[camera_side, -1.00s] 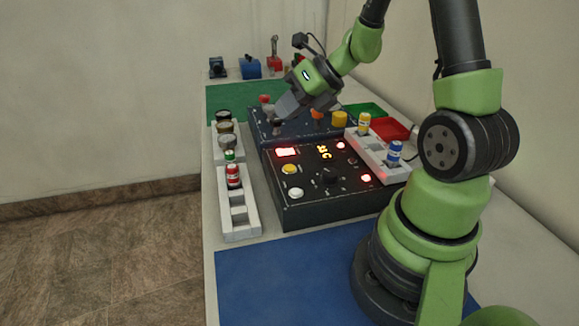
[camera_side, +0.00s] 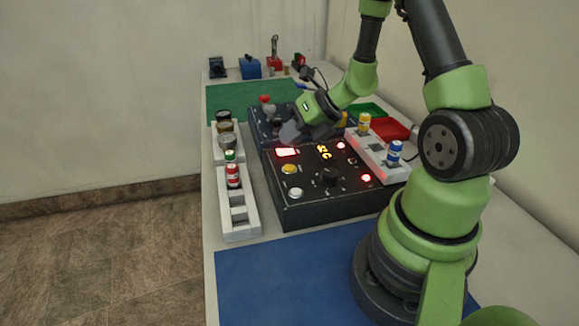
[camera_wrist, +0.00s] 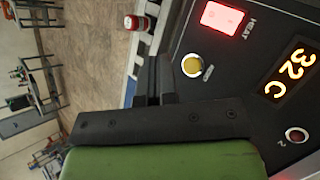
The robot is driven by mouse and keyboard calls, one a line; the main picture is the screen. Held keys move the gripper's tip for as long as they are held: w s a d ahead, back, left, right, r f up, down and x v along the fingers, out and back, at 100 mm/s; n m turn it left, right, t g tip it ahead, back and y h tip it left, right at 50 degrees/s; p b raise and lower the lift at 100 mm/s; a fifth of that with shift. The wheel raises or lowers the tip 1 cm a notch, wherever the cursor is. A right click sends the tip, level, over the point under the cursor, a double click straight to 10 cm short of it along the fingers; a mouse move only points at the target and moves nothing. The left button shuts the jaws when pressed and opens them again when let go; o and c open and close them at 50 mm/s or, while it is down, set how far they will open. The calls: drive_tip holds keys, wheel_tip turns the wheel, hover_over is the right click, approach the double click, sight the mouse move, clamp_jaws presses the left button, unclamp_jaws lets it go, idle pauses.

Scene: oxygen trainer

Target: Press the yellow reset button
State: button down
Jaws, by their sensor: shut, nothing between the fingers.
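The yellow reset button (camera_side: 290,169) is a round cap on the top left of the black control box (camera_side: 330,206). In the wrist view the yellow button (camera_wrist: 191,66) lies just right of my fingertips, ringed in silver. My gripper (camera_side: 290,136) is shut and empty. It hangs tilted above the back edge of the black box, behind the yellow button and apart from it. In the wrist view my gripper's dark fingers (camera_wrist: 154,78) are together.
A lit red panel (camera_side: 286,152), a white button (camera_side: 296,193), a black knob (camera_side: 330,176) and red lamps share the box top. A white rack (camera_side: 240,222) with a red can (camera_side: 233,175) stands left. Another rack (camera_side: 376,157) stands right. The blue mat (camera_side: 285,275) is clear.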

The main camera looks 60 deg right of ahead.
sight(291, 165)
drive_tip(key=shift+f, duration=1.85)
drive_tip(key=shift+f, duration=0.1)
idle(0.5)
drive_tip(key=shift+f, duration=0.3)
drive_tip(key=shift+f, duration=0.35)
idle(0.6)
drive_tip(key=shift+r, duration=0.8)
drive_tip(key=shift+r, duration=2.5)
